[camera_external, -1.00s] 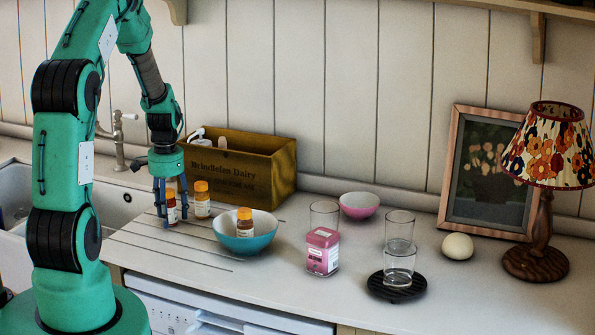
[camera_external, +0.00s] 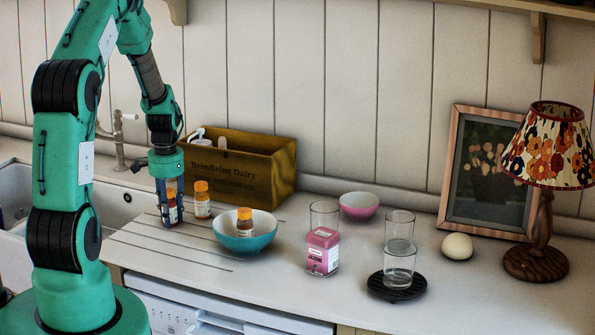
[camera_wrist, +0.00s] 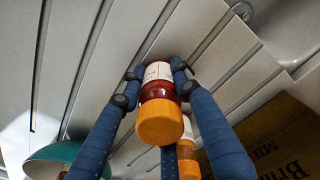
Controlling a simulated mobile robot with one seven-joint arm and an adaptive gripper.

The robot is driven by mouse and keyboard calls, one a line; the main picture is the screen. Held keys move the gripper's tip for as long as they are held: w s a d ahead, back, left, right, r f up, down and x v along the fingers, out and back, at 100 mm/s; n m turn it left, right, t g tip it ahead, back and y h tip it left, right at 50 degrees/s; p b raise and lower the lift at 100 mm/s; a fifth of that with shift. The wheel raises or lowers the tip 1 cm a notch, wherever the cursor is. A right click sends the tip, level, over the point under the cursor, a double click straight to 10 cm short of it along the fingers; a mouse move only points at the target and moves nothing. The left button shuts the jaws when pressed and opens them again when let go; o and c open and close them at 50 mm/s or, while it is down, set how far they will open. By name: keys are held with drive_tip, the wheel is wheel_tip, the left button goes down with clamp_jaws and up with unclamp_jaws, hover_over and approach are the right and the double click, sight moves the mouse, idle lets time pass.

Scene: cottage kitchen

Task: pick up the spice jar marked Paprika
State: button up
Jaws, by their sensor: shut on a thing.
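My gripper (camera_external: 168,212) points down at the left of the worktop, its blue fingers shut around a spice jar (camera_wrist: 160,92) with an orange cap, dark red contents and a white label. The jar appears upright on the ribbed drainer; I cannot tell whether it touches. Its label is not readable, so I cannot tell whether it says Paprika. A second orange-capped jar (camera_external: 202,198) stands just right of my gripper; part of it shows behind the held jar in the wrist view (camera_wrist: 187,150). A third such jar (camera_external: 245,221) is in the turquoise bowl (camera_external: 262,240).
A wooden crate (camera_external: 262,170) stands close behind the jars. Right of the bowl are a glass with a pink pack (camera_external: 322,250), a pink bowl (camera_external: 358,206) and a glass on a black coaster (camera_external: 397,290). The sink (camera_external: 105,200) is left. The drainer's front is clear.

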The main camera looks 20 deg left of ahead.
sight(172, 200)
drive_tip(key=shift+r, duration=0.15)
drive_tip(key=shift+r, duration=0.5)
wheel_tip(172, 200, up, 2)
drive_tip(key=shift+r, duration=0.1)
drive_tip(key=s+d, duration=0.1)
drive_tip(key=s, duration=0.4)
drive_tip(key=s+d+r, duration=0.1)
drive_tip(key=s, duration=0.4)
drive_tip(key=s+d+p, duration=0.1)
drive_tip(key=s+d, duration=0.1)
drive_tip(key=s, duration=0.3)
drive_tip(key=shift+s+r, duration=0.25)
